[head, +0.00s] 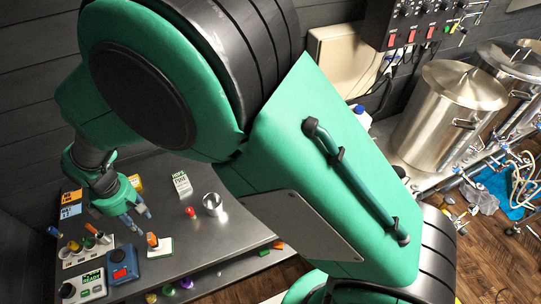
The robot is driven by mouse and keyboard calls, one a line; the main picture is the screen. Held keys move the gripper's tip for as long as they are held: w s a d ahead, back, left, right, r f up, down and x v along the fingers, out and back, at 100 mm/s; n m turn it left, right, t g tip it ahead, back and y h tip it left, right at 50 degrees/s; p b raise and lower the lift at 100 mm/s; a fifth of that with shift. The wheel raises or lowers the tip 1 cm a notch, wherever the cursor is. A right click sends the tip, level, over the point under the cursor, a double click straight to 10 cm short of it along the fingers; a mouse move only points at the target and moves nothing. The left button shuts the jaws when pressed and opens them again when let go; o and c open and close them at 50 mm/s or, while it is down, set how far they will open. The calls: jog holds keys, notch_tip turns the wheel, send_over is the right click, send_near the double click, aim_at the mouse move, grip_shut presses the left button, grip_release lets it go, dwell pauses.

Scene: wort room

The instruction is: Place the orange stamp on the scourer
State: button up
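The orange stamp (152,239) stands upright near the front of the metal table, right of the blue device. The scourer (162,249), green on top with a white side, lies directly at the stamp's foot. The stamp appears to rest on its left part, but the small view does not let me be sure of the contact. My gripper (144,224) is above the table, just behind and left of the stamp. Its two fingers are apart with nothing visible between them, and they look clear of the stamp.
A metal cup (212,204) and a white-green card (182,184) stand farther right. My arm hides much of the centre.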

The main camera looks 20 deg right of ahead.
jog(key=d+r+m+t, duration=0.2)
jog(key=d+r+m, duration=0.6)
jog(key=d+r, duration=1.4)
jog(key=s+d+r+m+t, duration=0.1)
jog(key=s+d+r+m, duration=0.2)
jog(key=s+d, duration=0.5)
jog(key=s+d+r+m+t, duration=0.2)
jog(key=s+d+m, duration=0.4)
jog(key=s+d, duration=0.3)
jog(key=d+r, duration=0.1)
jog(key=d, duration=0.1)
jog(key=shift+d+r, duration=0.35)
jog(key=shift+s+f, duration=0.1)
jog(key=shift+f, duration=0.05)
notch_tip(320, 180, down, 11)
jog(key=b, duration=1.1)
jog(key=shift+r, duration=0.2)
